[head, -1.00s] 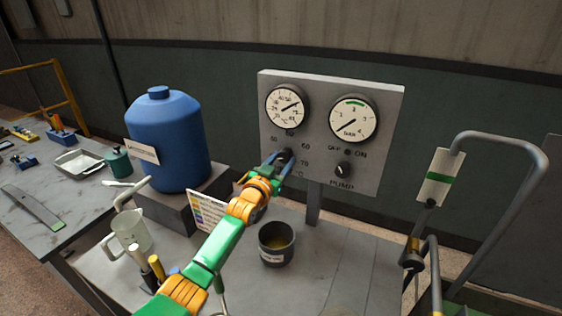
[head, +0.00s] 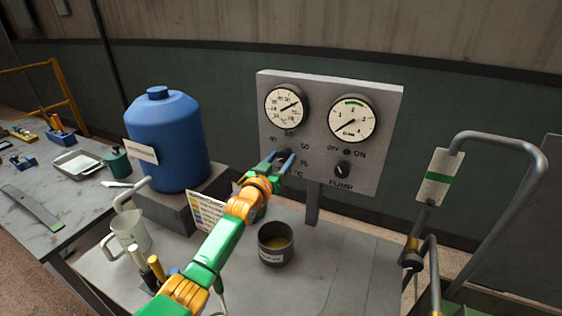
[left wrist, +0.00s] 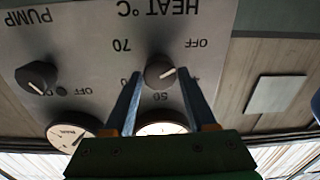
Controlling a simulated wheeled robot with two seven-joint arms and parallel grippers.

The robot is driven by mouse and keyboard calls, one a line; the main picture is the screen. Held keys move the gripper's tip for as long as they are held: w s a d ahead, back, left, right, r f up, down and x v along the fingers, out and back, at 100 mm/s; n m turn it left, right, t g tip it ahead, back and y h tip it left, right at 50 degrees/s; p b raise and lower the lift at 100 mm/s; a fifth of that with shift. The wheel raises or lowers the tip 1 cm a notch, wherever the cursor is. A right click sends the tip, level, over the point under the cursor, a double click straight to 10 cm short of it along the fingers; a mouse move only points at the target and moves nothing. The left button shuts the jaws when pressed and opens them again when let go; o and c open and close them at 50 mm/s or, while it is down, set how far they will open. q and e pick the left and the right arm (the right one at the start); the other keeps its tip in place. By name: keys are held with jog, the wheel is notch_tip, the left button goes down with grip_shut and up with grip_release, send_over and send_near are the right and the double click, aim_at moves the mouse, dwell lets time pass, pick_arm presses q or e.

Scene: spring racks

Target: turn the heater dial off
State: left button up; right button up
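The heater dial (left wrist: 160,72) is a dark round knob on the grey panel (head: 388,140), below the left gauge. In the left wrist view, which is upside down, its white pointer line points right and slightly up, between the OFF mark and the 40 mark. My left gripper (left wrist: 159,76) is open, with its two blue fingers apart on either side of the dial. Clear gaps show between fingers and knob; depth is hard to tell. In the head view the left gripper (head: 284,157) largely hides the dial. My right gripper is not in view.
The pump knob (head: 342,170) sits right of the dial, under the right gauge (head: 352,119). The temperature gauge (head: 286,106) is above the dial. A dark cup (head: 276,254) stands below the arm. A blue tank (head: 168,150) stands left. A bent pipe handle (head: 515,150) rises at right.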

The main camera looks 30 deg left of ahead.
pick_arm(q)
jog(key=shift+o, duration=1.3)
jog(key=shift+w+f, duration=0.1)
jog(key=shift+f, duration=0.1)
jog(key=s, duration=0.7)
jog(key=shift+d, duration=0.3)
jog(key=shift+s+f, duration=0.1)
